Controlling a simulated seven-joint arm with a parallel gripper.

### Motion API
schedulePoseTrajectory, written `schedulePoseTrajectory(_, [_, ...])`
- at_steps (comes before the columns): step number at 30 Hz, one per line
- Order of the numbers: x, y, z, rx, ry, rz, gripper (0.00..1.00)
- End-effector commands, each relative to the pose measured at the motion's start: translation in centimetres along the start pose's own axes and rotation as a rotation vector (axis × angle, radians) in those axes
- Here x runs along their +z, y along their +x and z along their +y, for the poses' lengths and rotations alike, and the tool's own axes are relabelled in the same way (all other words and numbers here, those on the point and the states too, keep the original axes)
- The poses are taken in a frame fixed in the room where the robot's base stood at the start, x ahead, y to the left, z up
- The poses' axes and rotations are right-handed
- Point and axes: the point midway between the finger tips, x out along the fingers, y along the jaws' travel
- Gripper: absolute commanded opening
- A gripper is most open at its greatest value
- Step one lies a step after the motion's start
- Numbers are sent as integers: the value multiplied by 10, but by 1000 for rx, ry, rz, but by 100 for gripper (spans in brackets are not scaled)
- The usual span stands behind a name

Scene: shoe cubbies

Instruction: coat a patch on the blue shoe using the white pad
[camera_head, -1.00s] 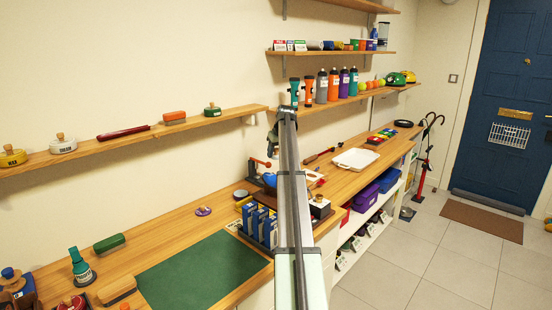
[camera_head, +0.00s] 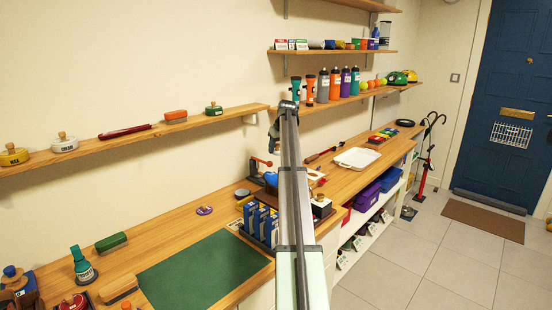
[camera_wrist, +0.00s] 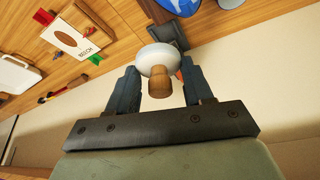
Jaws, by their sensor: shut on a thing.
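My gripper (camera_wrist: 160,88) is shut on the white pad (camera_wrist: 153,54), a round white piece with a wooden knob between the two fingers. A blue thing, seemingly the blue shoe (camera_wrist: 229,3), is cut off at the top edge of the wrist view, apart from the pad. In the head view a bit of blue, likely the same shoe (camera_head: 270,179), shows on the bench just left of my arm. Its patch cannot be made out.
Blue upright boxes (camera_head: 258,222) stand beside a green mat (camera_head: 203,268). Shelves with bottles (camera_head: 334,84) line the wall above.

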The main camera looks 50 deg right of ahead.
Motion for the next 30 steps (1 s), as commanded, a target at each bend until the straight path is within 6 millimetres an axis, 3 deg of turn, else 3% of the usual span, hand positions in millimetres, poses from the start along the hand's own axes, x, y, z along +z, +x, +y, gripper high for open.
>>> schedulePoseTrajectory(11, [20,-5,-28,0,0,0,26])
schedulePoseTrajectory(30, [40,44,-28,-1,0,-1,26])
